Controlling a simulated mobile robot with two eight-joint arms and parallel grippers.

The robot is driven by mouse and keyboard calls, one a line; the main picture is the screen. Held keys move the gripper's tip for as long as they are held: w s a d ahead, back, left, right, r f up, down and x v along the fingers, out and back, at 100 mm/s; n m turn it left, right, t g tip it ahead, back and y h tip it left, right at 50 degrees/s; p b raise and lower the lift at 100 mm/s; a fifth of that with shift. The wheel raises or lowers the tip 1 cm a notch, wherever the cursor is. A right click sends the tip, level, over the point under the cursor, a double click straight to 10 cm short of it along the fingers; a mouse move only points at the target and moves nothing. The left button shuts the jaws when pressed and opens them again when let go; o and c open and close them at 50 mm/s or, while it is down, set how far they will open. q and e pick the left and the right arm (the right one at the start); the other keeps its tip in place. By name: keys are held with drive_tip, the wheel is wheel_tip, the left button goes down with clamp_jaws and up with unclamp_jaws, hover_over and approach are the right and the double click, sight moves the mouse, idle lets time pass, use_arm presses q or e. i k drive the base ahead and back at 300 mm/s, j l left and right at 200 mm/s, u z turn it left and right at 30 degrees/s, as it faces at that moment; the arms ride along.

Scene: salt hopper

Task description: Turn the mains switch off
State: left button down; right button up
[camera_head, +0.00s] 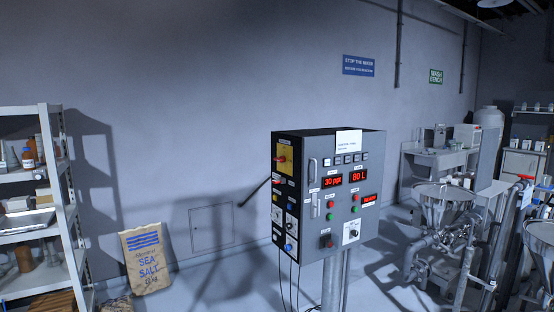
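A grey control cabinet (318,230) stands on a post in the middle of the head view. On its left side face, near the top, is a yellow plate (290,156) with a red handle (281,159), which looks like the mains switch. The handle's exact setting is too small to read. The front face has lit red displays, one reading "30 ppt" (332,181) and one reading "80 L" (358,175). Neither of my grippers is in view.
A shelf rack (50,150) stands at the far left, with a sea salt sack (146,258) on the floor beside it. Steel hoppers (443,200) and pipework crowd the right. Cables hang below the cabinet. Some floor between the sack and the cabinet is clear.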

sight(282, 158)
drive_tip(key=i+j+z, duration=0.25)
drive_tip(key=i+j, duration=1.6)
